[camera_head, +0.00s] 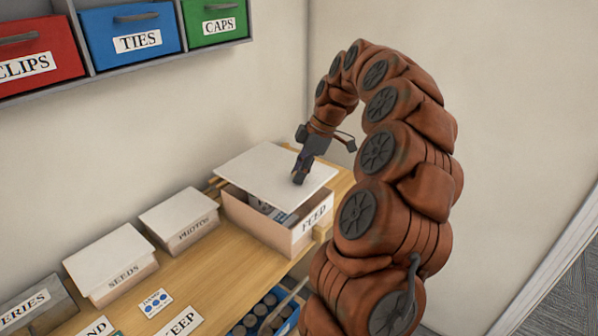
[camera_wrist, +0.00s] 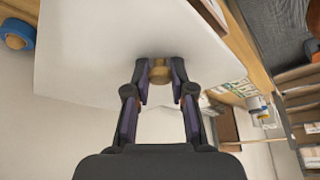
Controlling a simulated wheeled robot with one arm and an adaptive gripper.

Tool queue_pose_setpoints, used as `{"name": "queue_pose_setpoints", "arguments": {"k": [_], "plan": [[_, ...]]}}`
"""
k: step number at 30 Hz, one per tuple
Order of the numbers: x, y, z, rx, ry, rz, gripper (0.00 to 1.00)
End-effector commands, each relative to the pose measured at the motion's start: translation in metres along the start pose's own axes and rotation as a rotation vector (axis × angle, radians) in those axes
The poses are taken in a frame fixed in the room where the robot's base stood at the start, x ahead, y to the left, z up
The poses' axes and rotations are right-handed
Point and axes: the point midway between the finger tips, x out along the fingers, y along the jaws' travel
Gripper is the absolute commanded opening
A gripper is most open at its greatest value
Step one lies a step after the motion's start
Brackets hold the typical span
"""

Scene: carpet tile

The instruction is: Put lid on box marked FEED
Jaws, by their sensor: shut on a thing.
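The FEED box (camera_head: 262,221) stands at the right end of the wooden table, with its label on the side facing the camera. A flat white lid (camera_head: 262,168) is over it, tilted, with a gap at the front through which some contents show. My gripper (camera_head: 299,178) is above the lid near its front right part. In the wrist view my gripper (camera_wrist: 160,88) is shut on a round wooden knob (camera_wrist: 160,70) on the white lid (camera_wrist: 100,50). In the head view the knob is hidden by my gripper.
The lidded PHOTOS box (camera_head: 180,219) and SEEDS box (camera_head: 110,262) stand to the left on the table (camera_head: 190,285). A blue crate (camera_head: 268,312) of dark round things is in front. Drawers marked TIES (camera_head: 137,40) and CAPS (camera_head: 217,24) hang above.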

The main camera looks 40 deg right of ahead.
Motion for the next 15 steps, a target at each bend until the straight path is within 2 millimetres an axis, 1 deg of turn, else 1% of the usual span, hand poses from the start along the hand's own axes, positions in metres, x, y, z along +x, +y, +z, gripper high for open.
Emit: {"name": "queue_pose_setpoints", "arguments": {"k": [5,15], "plan": [[0.002,0.000,0.004,0.000,0.005,0.002,0.00],[0.027,0.000,0.014,0.000,0.005,0.001,0.00]]}}
